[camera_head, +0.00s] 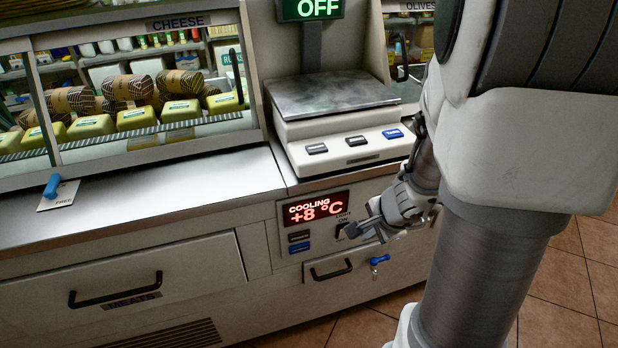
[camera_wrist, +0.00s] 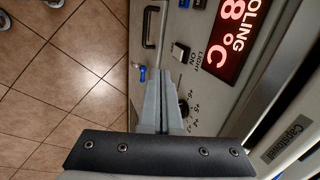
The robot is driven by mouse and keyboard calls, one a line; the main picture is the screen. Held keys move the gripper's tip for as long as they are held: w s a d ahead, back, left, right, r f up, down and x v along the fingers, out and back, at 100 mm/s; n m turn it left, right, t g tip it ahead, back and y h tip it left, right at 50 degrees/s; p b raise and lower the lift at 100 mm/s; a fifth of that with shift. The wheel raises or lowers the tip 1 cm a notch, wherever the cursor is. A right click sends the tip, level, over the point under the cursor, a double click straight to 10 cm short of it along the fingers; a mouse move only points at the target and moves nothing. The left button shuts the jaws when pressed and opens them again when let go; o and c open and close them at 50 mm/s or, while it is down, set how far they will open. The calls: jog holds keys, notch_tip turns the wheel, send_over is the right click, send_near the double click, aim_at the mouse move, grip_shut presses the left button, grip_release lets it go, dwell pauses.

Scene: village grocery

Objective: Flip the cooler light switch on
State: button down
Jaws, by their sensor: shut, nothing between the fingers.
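The light switch (camera_wrist: 180,52) shows in the wrist view as a small pale rocker in a dark frame, next to the label "LIGHT ON". It sits on the cooler's control panel (camera_head: 292,262), beside the red "COOLING +8 °C" display (camera_head: 316,208). My gripper (camera_head: 352,231) is at the panel, close to the switch, and partly covers that area in the head view. In the wrist view my gripper (camera_wrist: 160,82) is shut and empty, with its fingertips short of the switch. I cannot tell whether the fingers touch the panel. The rocker's position is unclear.
A dial (camera_wrist: 183,108) with numbers lies beside my fingers. A drawer handle (camera_head: 331,270) and a blue-tagged key (camera_head: 379,261) are below. A scale (camera_head: 335,95) stands above on the counter.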

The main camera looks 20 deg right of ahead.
aim_at(344, 233)
jog(key=shift+d+f, duration=0.25)
jog(key=shift+f, duration=0.35)
jog(key=w+f+b, duration=0.4)
jog(key=w+f, duration=0.4)
jog(key=shift+a+f+b, duration=0.15)
jog(key=shift+f+b, duration=0.1)
jog(key=shift+b, duration=0.1)
jog(key=shift+w+r, duration=0.1)
